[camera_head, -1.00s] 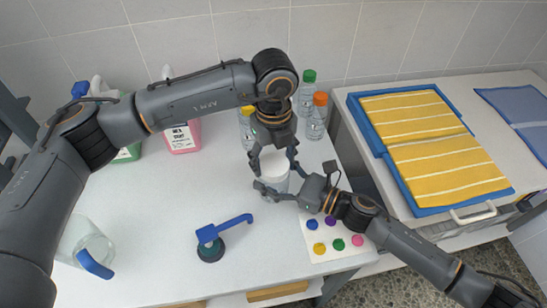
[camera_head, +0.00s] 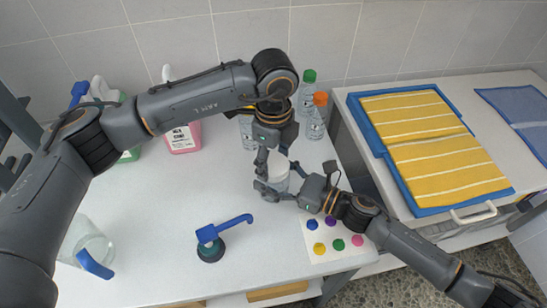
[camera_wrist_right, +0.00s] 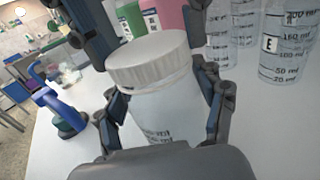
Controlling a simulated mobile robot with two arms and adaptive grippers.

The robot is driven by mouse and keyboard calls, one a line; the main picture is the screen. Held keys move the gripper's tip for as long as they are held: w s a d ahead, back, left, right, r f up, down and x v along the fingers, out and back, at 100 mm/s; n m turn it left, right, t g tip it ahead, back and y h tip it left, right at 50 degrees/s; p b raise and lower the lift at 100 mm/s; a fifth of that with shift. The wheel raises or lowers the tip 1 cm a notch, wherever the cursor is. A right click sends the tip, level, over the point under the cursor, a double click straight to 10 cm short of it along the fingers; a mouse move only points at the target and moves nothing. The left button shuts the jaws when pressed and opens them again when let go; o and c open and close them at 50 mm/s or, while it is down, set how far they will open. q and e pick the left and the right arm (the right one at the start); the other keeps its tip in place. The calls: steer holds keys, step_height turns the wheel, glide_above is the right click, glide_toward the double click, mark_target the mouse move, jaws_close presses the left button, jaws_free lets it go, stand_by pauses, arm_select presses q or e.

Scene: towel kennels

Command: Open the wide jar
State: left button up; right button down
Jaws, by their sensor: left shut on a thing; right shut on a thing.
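The wide jar (camera_head: 280,180) is translucent white and stands upright near the right side of the white table. In the right wrist view its ribbed white lid (camera_wrist_right: 150,58) sits on top of the jar body (camera_wrist_right: 165,108). My right gripper (camera_head: 279,190) is shut on the jar body from the right, one finger on each side. My left gripper (camera_head: 270,162) comes from above and is shut on the lid, its fingers partly hiding it in the head view.
Clear bottles (camera_head: 313,118) stand behind the jar. A sheet with coloured dots (camera_head: 326,247) lies in front right. A blue-handled tool (camera_head: 224,232) and a clear jug (camera_head: 85,243) are to the left. Yellow towels (camera_head: 440,150) lie at right.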

mark_target(274, 164)
arm_select(q)
steer(key=shift+r, duration=0.1)
steer(key=shift+r, duration=1)
steer(key=shift+r, duration=2)
arm_select(e)
steer(key=shift+c, duration=0.4)
jaws_free()
